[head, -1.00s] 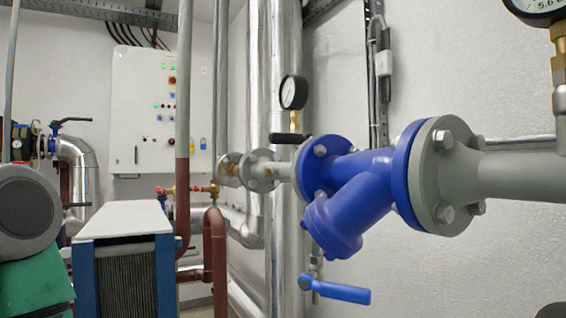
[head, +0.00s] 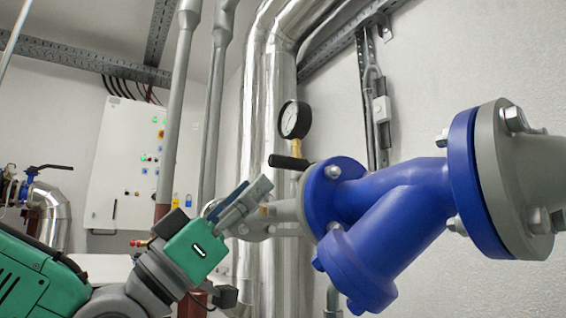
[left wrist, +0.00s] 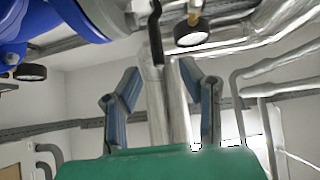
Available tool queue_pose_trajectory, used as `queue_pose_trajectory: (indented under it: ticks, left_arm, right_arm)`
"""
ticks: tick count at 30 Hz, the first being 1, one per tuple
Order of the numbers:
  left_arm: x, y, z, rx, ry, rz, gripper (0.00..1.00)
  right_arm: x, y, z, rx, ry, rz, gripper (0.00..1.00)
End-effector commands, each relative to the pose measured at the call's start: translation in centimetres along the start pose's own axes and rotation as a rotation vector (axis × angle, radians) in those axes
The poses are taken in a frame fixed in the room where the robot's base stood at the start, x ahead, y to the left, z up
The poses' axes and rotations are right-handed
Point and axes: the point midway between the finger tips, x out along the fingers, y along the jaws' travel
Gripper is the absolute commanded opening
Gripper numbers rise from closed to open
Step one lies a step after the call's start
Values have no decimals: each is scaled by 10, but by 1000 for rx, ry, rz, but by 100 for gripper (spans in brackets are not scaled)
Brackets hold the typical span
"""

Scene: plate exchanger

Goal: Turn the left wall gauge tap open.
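The left wall gauge (head: 295,120) has a white dial and a brass stem, in front of the silver pipe. Its tap has a black lever handle (head: 290,162), lying nearly level below the dial and pointing left. My left gripper (head: 240,203), with a green body and grey fingers, is below and left of the handle, apart from it. In the left wrist view, the two fingers (left wrist: 163,85) are spread with nothing held between them. The gauge (left wrist: 191,33) and the black handle (left wrist: 155,36) show beyond the fingertips. My right gripper is in neither current view.
A blue Y-shaped valve body (head: 385,215) with grey flanges stands just right of the tap. Vertical silver pipes (head: 265,90) rise behind it. A white control cabinet (head: 125,165) hangs on the back wall. Another gauge (left wrist: 30,72) shows in the left wrist view.

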Motion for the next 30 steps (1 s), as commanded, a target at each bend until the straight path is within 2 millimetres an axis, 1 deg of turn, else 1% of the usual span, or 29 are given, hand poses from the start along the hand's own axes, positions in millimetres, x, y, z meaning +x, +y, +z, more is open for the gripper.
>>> queue_pose_trajectory:
  ticks: [1, 3, 6, 9, 15, 23, 24, 27, 30]
  left_arm:
    - [13, 0, 0, 2, 0, 2, 34]
    - [27, 0, 0, 0, 0, 1, 34]
    - [46, 1, 2, 1, -2, 0, 34]
    - [60, 1, 2, 1, -3, 1, 34]
    - [73, 0, 1, -1, -2, -2, 34]
    - [74, -1, 1, -1, -2, -2, 34]
    - [74, 0, 1, -1, -2, -2, 31]
    - [74, 0, 1, -1, -3, -2, 0]
    - [74, -1, 1, -1, -3, -3, 0]
  right_arm:
    - [-1, 0, 0, 0, 0, 0, 40]
    - [-2, 0, 0, 0, 0, 0, 40]
    - [-4, 0, 0, 0, 1, 0, 40]
    - [-4, 0, 0, 0, 1, 0, 40]
    - [-5, 0, 0, 0, 1, 0, 40]
    - [-5, 0, 0, 0, 0, 0, 40]
    - [-5, 0, 0, 0, 0, 0, 40]
    - [-5, 0, 0, 0, 0, 0, 40]
    - [-5, 0, 0, 0, 0, 0, 40]
